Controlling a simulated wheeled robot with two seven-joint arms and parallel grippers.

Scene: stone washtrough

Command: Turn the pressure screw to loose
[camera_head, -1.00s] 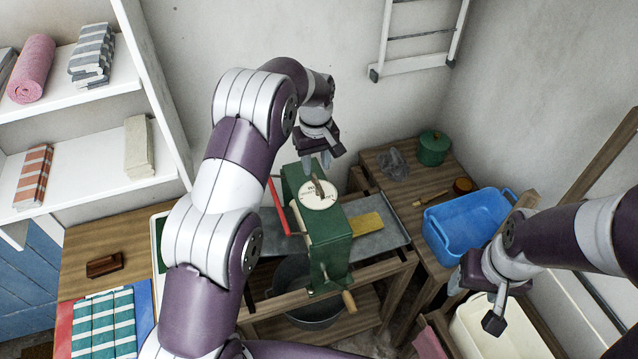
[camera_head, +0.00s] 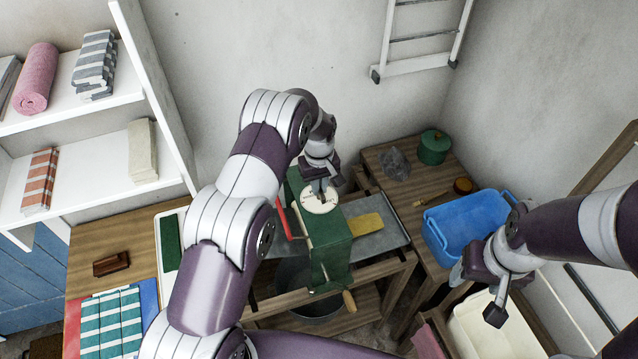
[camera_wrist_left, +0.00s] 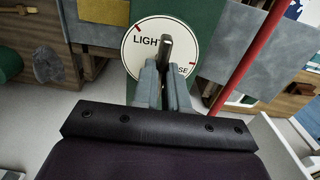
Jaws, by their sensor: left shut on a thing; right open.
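The pressure screw's round white dial (camera_head: 319,199) sits on top of the green wringer (camera_head: 329,240). In the left wrist view the dial (camera_wrist_left: 143,52) shows the words "LIGHT" and a partly hidden word ending "OSE", with red marks. A dark metal handle (camera_wrist_left: 164,38) stands over the dial's middle. My left gripper (camera_head: 321,192) comes down from above onto the dial; in the left wrist view its fingers (camera_wrist_left: 163,80) are shut on the handle. My right gripper (camera_head: 473,297) is open and empty, at the lower right near the blue tub, away from the wringer.
A red lever (camera_head: 281,212) stands beside the wringer's left side. A blue tub (camera_head: 466,228), a green pot (camera_head: 434,147) and a cream basin (camera_head: 490,330) are on the right. A dark tub (camera_head: 312,305) is below the wringer. Shelves with towels are at left.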

